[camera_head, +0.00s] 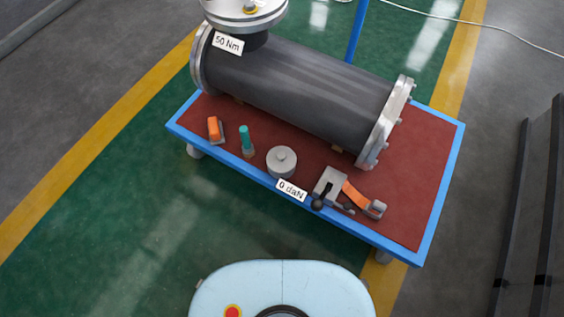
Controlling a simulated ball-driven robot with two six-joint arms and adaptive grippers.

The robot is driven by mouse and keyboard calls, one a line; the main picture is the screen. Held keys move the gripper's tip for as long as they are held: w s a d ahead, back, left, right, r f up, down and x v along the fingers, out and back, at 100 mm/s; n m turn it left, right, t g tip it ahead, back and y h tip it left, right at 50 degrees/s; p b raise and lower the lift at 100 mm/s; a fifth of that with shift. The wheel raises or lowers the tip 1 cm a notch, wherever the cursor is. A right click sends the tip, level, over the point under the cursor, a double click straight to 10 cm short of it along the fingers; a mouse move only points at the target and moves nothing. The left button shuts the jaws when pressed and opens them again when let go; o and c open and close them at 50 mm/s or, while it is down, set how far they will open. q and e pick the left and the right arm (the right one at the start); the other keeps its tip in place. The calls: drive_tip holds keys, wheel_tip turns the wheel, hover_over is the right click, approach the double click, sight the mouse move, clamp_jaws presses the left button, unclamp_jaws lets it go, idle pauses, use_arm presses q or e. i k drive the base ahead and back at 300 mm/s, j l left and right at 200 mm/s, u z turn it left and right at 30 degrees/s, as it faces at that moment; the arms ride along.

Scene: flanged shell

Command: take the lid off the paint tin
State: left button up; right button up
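I see nothing that is clearly a paint tin. A small grey round piece with a raised knob on top (282,161) stands near the front edge of a blue-rimmed table; I cannot tell whether it has a separate lid. A label reading "0 daN" (291,190) is just in front of it. Neither of my grippers is in view.
A large dark flanged cylinder (310,90) lies across the table (440,190), labelled "50 Nm" (228,44). An orange block (214,129), a teal-topped upright piece (246,138) and a grey clamp-like device with an orange strap (354,194) sit along the front. The table's right end is clear.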

sight(280, 160)
drive_tip(key=k+j+z, duration=0.1)
drive_tip(key=j, duration=0.35)
drive_tip(key=k+j+z, duration=0.1)
drive_tip(key=j, duration=0.3)
drive_tip(key=k+j+z, duration=0.1)
drive_tip(key=j, duration=0.3)
drive_tip(key=k+j+z, duration=0.1)
drive_tip(key=j, duration=0.35)
drive_tip(key=z, duration=1.65)
